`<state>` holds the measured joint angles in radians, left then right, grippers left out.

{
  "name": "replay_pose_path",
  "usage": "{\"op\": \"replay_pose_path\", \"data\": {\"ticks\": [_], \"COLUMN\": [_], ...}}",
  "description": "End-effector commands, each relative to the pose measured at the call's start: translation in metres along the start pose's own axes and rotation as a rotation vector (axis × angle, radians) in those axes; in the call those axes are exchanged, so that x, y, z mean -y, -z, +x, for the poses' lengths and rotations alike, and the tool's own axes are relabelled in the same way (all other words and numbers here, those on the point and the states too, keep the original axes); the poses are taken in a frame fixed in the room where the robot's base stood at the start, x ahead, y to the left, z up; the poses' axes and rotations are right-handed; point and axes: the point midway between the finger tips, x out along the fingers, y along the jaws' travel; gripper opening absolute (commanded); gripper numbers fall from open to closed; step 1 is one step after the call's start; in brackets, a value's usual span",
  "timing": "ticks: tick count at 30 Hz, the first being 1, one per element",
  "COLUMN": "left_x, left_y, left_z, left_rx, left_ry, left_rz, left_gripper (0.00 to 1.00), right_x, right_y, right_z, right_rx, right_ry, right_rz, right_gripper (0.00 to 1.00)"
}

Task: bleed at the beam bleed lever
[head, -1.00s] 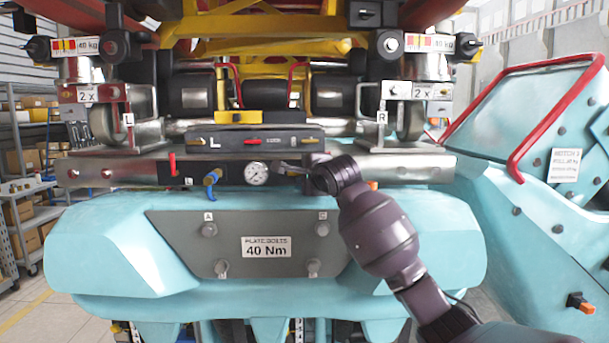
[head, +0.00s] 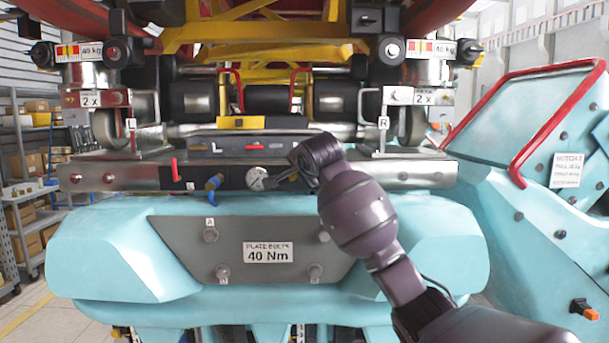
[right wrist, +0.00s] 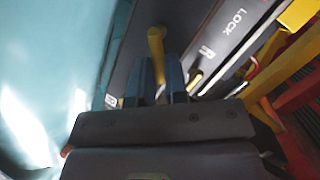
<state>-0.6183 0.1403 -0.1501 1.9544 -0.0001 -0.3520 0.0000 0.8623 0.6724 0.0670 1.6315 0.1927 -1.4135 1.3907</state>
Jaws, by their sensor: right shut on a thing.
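In the right wrist view a yellow lever (right wrist: 156,42) stands between the two blue-grey fingers of my right gripper (right wrist: 158,78), which are shut on it. The yellow lever is hidden there behind the gripper. My left gripper is not in view.
A red lever (head: 175,170) and a blue valve (head: 213,183) are on the beam left of the gauge. A dark lock panel (head: 240,147) lies above the beam. A teal body with a grey bolt plate (head: 180,245) is below. A red rail (head: 516,165) stands at right.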

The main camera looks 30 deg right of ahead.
Motion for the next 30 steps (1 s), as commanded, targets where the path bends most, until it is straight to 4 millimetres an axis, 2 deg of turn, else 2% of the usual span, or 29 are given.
{"op": "replay_pose_path", "data": {"ticks": [18, 30], "left_x": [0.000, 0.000], "left_y": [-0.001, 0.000], "left_z": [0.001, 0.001], "left_rx": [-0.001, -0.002], "left_ry": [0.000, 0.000], "left_rz": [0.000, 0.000], "left_gripper": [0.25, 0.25], "right_x": [0.020, 0.026], "right_y": [-0.009, -0.015], "right_z": [-0.001, 0.001], "right_rx": [-0.113, -0.165], "right_ry": [-0.218, -0.315], "right_rz": [-0.525, -0.761], "right_gripper": [0.00, 0.00]}}
